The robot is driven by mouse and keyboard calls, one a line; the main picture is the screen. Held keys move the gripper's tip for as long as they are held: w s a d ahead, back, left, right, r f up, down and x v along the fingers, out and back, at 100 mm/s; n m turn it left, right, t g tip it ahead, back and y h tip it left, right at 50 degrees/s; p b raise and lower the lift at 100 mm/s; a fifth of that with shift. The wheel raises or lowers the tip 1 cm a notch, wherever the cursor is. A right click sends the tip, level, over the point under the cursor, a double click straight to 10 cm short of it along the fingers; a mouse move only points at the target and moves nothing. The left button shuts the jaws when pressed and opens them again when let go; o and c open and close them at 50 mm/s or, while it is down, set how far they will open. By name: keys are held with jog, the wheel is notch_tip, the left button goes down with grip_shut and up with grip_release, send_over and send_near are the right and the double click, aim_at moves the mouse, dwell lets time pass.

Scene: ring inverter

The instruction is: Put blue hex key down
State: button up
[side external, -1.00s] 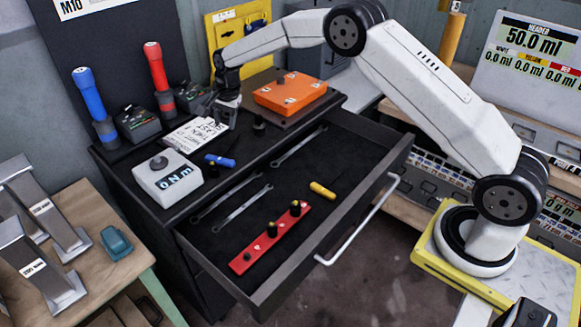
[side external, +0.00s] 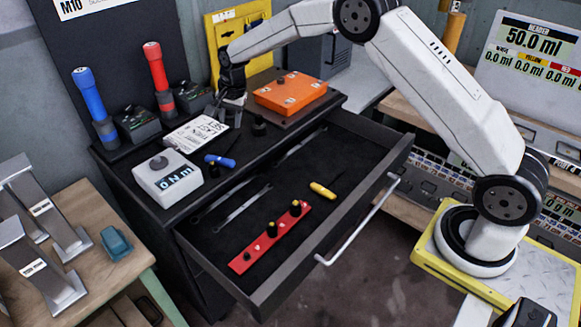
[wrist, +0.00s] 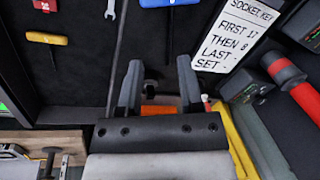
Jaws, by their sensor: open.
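The blue hex key (side external: 219,160) lies on the black cabinet top, between the white card (side external: 196,130) and the open drawer. In the wrist view its blue handle (wrist: 168,3) is cut off by the top edge. My gripper (side external: 232,99) is over the back of the cabinet top, beyond the card and apart from the key. In the wrist view its two fingers (wrist: 160,78) are spread, with nothing held between them.
The orange box (side external: 290,94) stands to the right of my gripper. The red (side external: 157,66) and blue (side external: 88,92) screwdriver-like tools stand at left. The open drawer (side external: 262,300) holds wrenches, a yellow-handled key (side external: 322,190) and a red holder (side external: 270,237).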

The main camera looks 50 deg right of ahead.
jog(key=s+r+n, duration=0.2)
jog(key=s+n, duration=1)
jog(key=s, duration=2)
jog(key=shift+s+d+r+t+h, duration=0.2)
jog(key=shift+s+d+t+h, duration=0.1)
jog(key=shift+s+d+h, duration=0.1)
jog(key=shift+o, duration=0.2)
jog(key=shift+w, duration=0.1)
